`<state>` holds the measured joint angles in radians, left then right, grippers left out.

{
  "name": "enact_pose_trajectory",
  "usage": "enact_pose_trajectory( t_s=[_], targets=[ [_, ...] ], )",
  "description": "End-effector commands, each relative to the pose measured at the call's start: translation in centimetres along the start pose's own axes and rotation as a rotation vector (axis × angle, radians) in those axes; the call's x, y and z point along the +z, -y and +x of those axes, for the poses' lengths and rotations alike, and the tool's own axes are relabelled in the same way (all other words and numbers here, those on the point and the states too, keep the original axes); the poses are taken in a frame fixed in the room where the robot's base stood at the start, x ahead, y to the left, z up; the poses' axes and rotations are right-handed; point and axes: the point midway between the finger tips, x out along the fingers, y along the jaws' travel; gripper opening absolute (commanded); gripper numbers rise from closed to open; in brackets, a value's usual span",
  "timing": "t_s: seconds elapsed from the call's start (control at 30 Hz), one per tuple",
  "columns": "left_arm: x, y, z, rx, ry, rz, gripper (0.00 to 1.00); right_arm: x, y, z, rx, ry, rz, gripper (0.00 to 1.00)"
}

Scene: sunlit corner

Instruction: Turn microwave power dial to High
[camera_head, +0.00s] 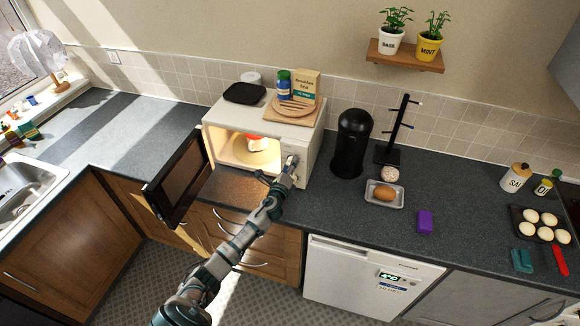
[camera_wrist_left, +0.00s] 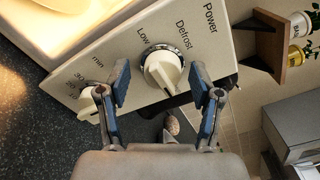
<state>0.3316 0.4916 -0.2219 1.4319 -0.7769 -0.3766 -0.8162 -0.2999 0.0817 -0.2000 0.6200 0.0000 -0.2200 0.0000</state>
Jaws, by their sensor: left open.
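The white microwave (camera_head: 312,133) stands on the counter with its dark door (camera_head: 180,180) swung open to the left and its inside lit. My left gripper (camera_head: 290,164) is at its control panel. In the left wrist view the power dial (camera_wrist_left: 163,72) is a cream knob with a chrome ring, marked Power, Defrost and Low. I cannot read a High mark, and the dial's exact setting is unclear. My left gripper (camera_wrist_left: 161,88) is open, one finger on each side of the dial; contact is not clear. The timer dial (camera_wrist_left: 88,103) is partly behind the left finger. My right gripper is not in view.
A red-and-white item (camera_head: 256,143) is inside the microwave. A board with a plate (camera_head: 293,107), a box and a jar sit on top. A black canister (camera_head: 350,143) and mug tree (camera_head: 390,152) stand to the right. A tray (camera_head: 372,199) with bread is on the counter.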

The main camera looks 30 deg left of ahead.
Motion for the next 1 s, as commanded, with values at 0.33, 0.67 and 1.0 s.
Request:
enact_pose_trajectory(
  t_s=[0.33, 0.67, 1.0],
  targets=[
    [-0.1, -0.3, -4.5, 0.002, -0.004, 0.002, 0.65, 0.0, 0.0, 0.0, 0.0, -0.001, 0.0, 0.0],
    [-0.2, -0.3, -10.6, 0.003, -0.003, -0.001, 0.65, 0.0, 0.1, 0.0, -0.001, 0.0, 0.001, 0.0],
    [-0.1, -0.3, -11.6, 0.003, -0.002, 0.0, 0.65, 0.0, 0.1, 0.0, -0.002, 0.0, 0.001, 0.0]
  ],
)
